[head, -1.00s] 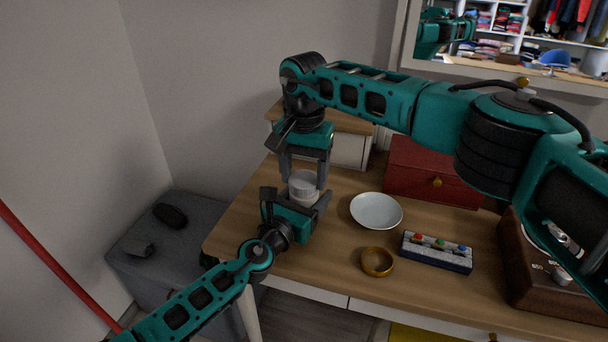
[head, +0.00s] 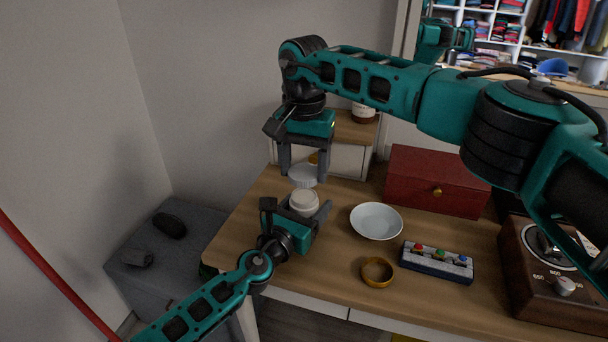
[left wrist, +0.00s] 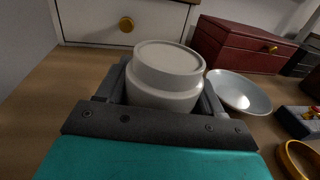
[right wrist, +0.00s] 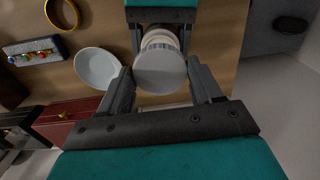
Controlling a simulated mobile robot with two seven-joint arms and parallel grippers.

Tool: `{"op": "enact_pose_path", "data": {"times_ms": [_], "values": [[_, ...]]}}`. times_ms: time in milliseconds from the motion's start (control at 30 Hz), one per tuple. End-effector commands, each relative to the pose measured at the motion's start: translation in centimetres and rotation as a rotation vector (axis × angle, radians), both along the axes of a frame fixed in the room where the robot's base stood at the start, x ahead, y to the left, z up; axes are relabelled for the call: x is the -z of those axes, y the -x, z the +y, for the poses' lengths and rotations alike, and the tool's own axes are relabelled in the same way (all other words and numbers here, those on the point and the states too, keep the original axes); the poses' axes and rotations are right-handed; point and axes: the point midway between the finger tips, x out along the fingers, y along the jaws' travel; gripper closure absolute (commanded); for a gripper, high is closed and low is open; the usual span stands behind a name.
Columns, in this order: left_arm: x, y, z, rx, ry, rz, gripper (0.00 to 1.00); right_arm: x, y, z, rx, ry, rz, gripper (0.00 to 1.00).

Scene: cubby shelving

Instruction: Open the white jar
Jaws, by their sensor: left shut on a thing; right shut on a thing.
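The white jar (head: 304,204) stands upright at the left end of the wooden desk. My left gripper (head: 297,208) is shut around its body from the front; the left wrist view shows the jar (left wrist: 163,93) between the fingers. My right gripper (head: 303,166) points down from above and is shut on the round white lid (head: 303,178). The lid is held above the jar, apart from it with a small gap. In the right wrist view the lid (right wrist: 160,72) hides most of the jar (right wrist: 159,39). The inside of the jar cannot be made out.
A white bowl (head: 376,221), a brass ring (head: 377,272) and a button panel (head: 436,262) lie to the right. A red box (head: 437,182) and a small drawer unit (head: 345,160) stand behind. A grey cabinet (head: 150,250) is at the left.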

Motion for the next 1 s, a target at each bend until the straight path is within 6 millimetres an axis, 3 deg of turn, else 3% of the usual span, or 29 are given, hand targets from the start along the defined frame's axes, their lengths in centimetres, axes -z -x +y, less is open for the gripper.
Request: {"op": "enact_pose_path", "data": {"times_ms": [100, 300, 333, 400, 600, 1000], "values": [[0.08, 0.02, 0.01, 0.0, 0.0, 0.001, 1.0, -1.07, -0.02, 0.02, 0.0, -0.001, -0.001, 0.72], [0.07, 0.02, 0.01, 0.0, 0.0, 0.001, 1.0, -1.11, 0.0, 0.02, 0.0, -0.001, 0.0, 0.72], [0.07, 0.02, 0.01, 0.0, 0.0, 0.001, 0.3, -1.11, 0.0, 0.02, 0.0, 0.0, 0.0, 0.72], [0.06, 0.02, 0.01, 0.0, 0.0, 0.001, 0.24, -1.1, 0.0, 0.02, 0.0, 0.0, 0.0, 0.72], [0.04, 0.01, 0.0, 0.0, 0.0, 0.001, 0.05, -1.09, 0.01, 0.03, 0.0, 0.0, 0.0, 0.72], [-0.03, 0.94, 0.59, 0.0, -0.001, 0.002, 0.04, -1.57, 0.0, 0.02, 0.0, 0.0, 0.0, 0.72]]}}
